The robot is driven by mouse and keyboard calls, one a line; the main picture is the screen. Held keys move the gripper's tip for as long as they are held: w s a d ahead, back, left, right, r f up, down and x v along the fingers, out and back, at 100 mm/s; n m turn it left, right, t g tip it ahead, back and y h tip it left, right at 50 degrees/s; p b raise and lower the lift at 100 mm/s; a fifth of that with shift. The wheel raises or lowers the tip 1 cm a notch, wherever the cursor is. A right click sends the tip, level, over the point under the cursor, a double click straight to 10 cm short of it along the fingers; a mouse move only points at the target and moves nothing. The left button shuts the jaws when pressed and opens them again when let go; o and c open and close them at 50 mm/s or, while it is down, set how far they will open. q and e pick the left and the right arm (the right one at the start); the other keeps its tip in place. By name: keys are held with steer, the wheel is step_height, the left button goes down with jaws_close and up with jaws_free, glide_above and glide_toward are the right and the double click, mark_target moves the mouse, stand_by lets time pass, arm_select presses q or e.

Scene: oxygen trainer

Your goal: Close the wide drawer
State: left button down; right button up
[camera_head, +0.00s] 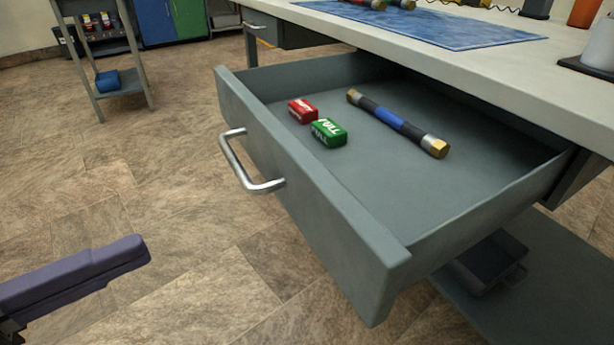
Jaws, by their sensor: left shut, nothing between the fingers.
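The wide drawer (310,195) is grey and pulled well out from under the table. Its silver bar handle (245,170) is on the front panel. A red block (302,110), a green block marked FULL (329,132) and a blue and black tube with brass ends (398,123) lie inside. My left gripper (130,254) is at the lower left, with purple-grey fingers shut and empty. It is apart from the drawer, left of and below the handle in the picture. My right gripper is out of view.
The pale worktable (470,55) carries a blue mat (420,22). A smaller drawer (275,30) beside the wide one appears shut. A lower shelf (545,290) holds a dark bin (480,265). A grey rack (118,70) stands at the upper left. Floor before the drawer is clear.

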arm_select(q)
steer(key=s+m+g+h, duration=0.2)
steer(key=b, duration=0.2)
glide_toward(307, 211)
steer(key=x, duration=0.6)
steer(key=shift+w+d, duration=0.2)
steer(key=shift+d, duration=0.15)
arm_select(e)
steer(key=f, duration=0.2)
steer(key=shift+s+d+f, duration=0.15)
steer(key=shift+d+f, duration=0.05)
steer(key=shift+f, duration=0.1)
